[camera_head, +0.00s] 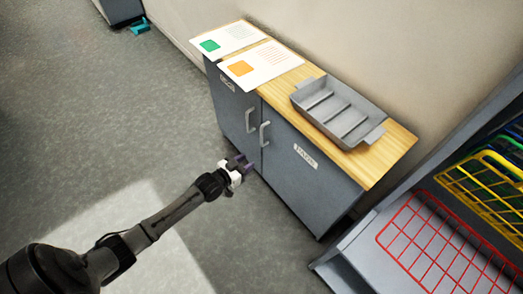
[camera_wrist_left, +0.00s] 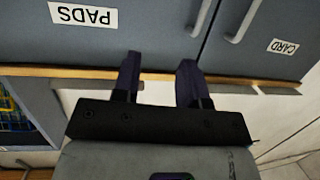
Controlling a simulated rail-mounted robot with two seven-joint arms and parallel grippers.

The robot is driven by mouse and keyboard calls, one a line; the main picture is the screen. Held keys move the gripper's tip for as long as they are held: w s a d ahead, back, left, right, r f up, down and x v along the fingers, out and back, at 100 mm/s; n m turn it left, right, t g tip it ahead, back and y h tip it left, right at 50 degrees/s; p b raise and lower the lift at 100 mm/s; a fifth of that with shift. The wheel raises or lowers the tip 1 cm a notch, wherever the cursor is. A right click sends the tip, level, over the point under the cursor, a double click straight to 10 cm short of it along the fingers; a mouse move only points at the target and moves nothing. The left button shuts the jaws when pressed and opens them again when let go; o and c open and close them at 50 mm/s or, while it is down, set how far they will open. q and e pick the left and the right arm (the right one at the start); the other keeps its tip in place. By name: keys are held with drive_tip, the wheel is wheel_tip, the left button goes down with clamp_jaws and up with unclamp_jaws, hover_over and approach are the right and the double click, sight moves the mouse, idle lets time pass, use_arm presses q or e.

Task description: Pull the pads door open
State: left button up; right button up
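The cabinet has two grey doors, and both look shut. The pads door (camera_head: 300,178) is the right one in the head view, with a pale label and a light grey bar handle (camera_head: 264,134). In the left wrist view, which is upside down, the PADS label (camera_wrist_left: 84,15) is at upper left and the pads handle (camera_wrist_left: 203,16) is at top centre. My left gripper (camera_head: 243,163) is in front of the cabinet, below the handles in the head view. Its two dark fingers (camera_wrist_left: 159,78) are apart with nothing between them, clear of the handle. My right gripper is not visible.
The card door (camera_head: 231,108) has its own handle (camera_head: 250,121) close beside the pads handle. On the wooden top (camera_head: 392,150) are a grey divided tray (camera_head: 340,112) and two printed sheets. A rack with a red wire basket (camera_head: 432,240) stands at right. The floor in front is clear.

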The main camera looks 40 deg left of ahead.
sight(261, 144)
use_arm(q)
drive_tip(key=w+a+f+t+y+b, duration=0.1)
drive_tip(key=w+a+f+t+b, duration=0.15)
drive_tip(key=a+f+b, duration=0.4)
drive_tip(key=shift+n, duration=0.4)
drive_tip(key=shift+w+d+f+b, duration=0.15)
drive_tip(key=shift+w+b, duration=2)
drive_tip(key=shift+w, duration=1.5)
drive_tip(key=shift+w+d+f+b, duration=0.1)
drive_tip(key=shift+w+b, duration=2.05)
drive_tip(key=shift+w, duration=1.45)
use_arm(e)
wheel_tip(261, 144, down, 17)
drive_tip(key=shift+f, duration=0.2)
use_arm(q)
drive_tip(key=shift+c, duration=0.5)
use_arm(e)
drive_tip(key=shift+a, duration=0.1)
use_arm(q)
clamp_jaws()
drive_tip(key=shift+r, duration=0.1)
